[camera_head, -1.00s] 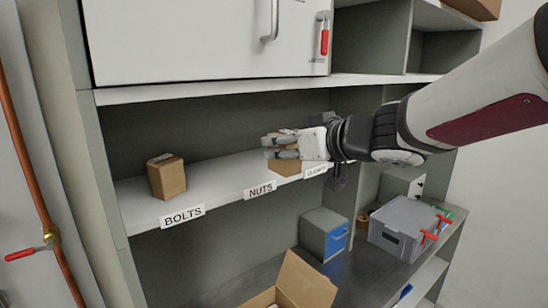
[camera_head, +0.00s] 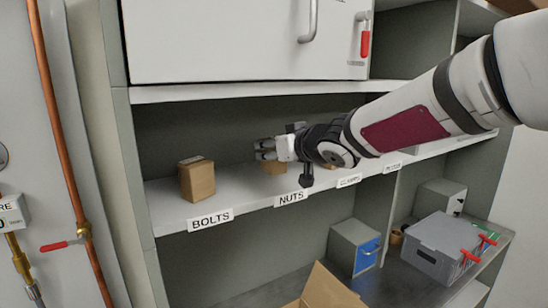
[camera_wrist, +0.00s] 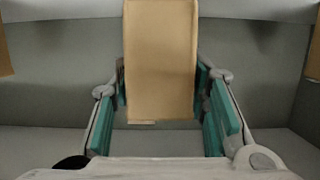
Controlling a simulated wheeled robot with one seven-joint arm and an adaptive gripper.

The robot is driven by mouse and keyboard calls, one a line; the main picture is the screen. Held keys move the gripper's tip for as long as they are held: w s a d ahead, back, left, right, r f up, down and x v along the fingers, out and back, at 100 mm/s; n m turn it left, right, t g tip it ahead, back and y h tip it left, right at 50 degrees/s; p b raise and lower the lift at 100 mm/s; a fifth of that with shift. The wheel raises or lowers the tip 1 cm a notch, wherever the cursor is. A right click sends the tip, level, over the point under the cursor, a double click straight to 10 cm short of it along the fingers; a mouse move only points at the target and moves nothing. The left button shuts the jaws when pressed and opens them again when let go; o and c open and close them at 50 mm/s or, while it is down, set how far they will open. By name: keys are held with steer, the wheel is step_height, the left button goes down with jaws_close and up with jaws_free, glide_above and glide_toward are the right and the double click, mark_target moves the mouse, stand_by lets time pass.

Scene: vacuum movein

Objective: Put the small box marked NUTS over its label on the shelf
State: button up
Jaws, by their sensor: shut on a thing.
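The small brown box (camera_head: 273,167) is in my gripper (camera_head: 264,150), above the shelf board and behind the NUTS label (camera_head: 291,198), slightly left of its middle in the head view. In the wrist view the box (camera_wrist: 160,55) stands between the two teal-padded fingers (camera_wrist: 162,90). No marking on it is readable. I cannot tell whether its underside touches the shelf (camera_head: 245,197).
A brown box (camera_head: 197,181) stands left, behind the BOLTS label (camera_head: 211,218). Another box (camera_head: 328,165) is mostly hidden behind my wrist, near a further label (camera_head: 349,181). A white cabinet (camera_head: 220,40) hangs above. An open carton (camera_head: 328,290) is below.

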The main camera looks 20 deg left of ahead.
steer(key=shift+f+p, duration=0.35)
steer(key=shift+f, duration=0.55)
steer(key=shift+f, duration=0.15)
steer(key=o, duration=1.4)
steer(key=shift+f, duration=0.1)
steer(key=shift+o, duration=0.2)
steer(key=shift+d+r, duration=0.15)
steer(key=shift+r, duration=0.15)
steer(key=v, duration=1.1)
steer(key=shift+s+d, duration=0.2)
steer(key=shift+s, duration=0.15)
